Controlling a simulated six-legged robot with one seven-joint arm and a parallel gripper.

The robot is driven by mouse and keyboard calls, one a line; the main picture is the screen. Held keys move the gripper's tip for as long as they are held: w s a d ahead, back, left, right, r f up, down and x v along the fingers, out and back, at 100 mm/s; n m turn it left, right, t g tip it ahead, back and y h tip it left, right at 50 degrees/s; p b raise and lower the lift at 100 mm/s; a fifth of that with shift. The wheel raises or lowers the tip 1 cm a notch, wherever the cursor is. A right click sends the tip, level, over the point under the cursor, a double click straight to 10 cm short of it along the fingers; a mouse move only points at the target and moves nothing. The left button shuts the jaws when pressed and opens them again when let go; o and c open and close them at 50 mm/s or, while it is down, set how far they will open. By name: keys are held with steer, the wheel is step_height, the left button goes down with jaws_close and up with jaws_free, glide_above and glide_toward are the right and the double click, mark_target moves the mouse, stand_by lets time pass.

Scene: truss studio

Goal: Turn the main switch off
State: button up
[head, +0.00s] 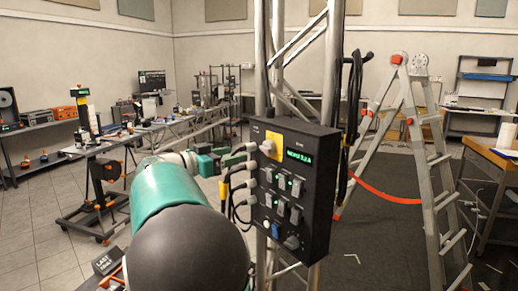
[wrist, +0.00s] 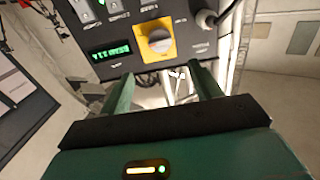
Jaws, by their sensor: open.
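The main switch is a pale grey knob on a yellow plate (head: 274,140), at the upper left of a black control box (head: 318,200). In the wrist view the knob (wrist: 158,41) sits on its yellow plate, beyond and between my fingertips. My gripper (head: 245,155) reaches in from the left at about the switch's height. In the wrist view my gripper (wrist: 163,82) has its two green fingers apart with nothing between them. The fingers look short of the knob; the exact gap is hard to tell.
A green-lit display (head: 300,156) and several small switches share the box. Plugged cables (head: 238,190) hang at its left side. The box is fixed to a metal truss (head: 333,60). A stepladder (head: 420,150) and a red-orange strap (head: 385,192) stand to the right.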

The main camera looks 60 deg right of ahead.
mark_target(266, 147)
steer(key=x, duration=1.1)
steer(key=shift+s+d, duration=0.1)
steer(key=shift+d, duration=0.15)
steer(key=c, duration=1)
steer(key=shift+o, duration=0.2)
